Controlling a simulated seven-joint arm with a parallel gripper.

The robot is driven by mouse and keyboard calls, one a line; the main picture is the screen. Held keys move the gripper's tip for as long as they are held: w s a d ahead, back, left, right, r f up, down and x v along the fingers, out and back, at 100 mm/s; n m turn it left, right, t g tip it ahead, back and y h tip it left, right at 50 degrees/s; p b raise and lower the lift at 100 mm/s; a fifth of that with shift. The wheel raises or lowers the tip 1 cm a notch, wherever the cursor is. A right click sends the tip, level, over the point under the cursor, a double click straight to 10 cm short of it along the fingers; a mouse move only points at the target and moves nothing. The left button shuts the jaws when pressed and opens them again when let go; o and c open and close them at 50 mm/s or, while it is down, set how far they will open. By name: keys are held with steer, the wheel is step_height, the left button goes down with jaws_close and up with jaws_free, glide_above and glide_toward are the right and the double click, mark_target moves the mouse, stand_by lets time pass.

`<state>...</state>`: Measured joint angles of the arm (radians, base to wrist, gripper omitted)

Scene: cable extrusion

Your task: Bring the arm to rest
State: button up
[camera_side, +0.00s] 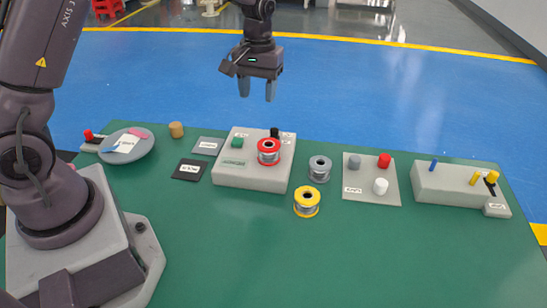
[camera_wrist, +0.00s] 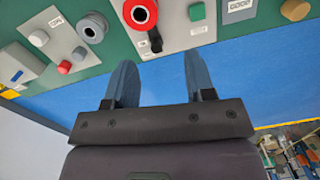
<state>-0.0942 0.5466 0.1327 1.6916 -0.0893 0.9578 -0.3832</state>
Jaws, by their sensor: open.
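My gripper (camera_side: 257,90) hangs in the air, fingers down, above and behind the back edge of the green table (camera_side: 300,270). Its two blue-grey fingers are apart with nothing between them. In the wrist view my gripper (camera_wrist: 158,80) is also open and empty. A grey box (camera_side: 250,181) stands on the table in front of it, with a red spool (camera_side: 268,152), a green knob (camera_side: 237,142) and a black knob (camera_side: 275,132) on top. The gripper touches none of these.
A grey spool (camera_side: 320,168) and a yellow spool (camera_side: 306,201) stand right of the box. Further right are a plate with pegs (camera_side: 372,192) and a long grey box (camera_side: 450,190). A round grey dish (camera_side: 127,152) lies at left. The table's front is clear.

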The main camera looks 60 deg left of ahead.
steer(key=s+d+r+m+t, duration=0.3)
steer(key=s+r, duration=0.4)
steer(key=s, duration=0.4)
steer(key=s+d+r+m+t, duration=0.3)
steer(key=s+r, duration=0.5)
steer(key=s, duration=0.3)
steer(key=shift+d+m, duration=0.7)
steer(key=shift+d, duration=0.35)
steer(key=shift+r, duration=0.1)
stand_by(0.9)
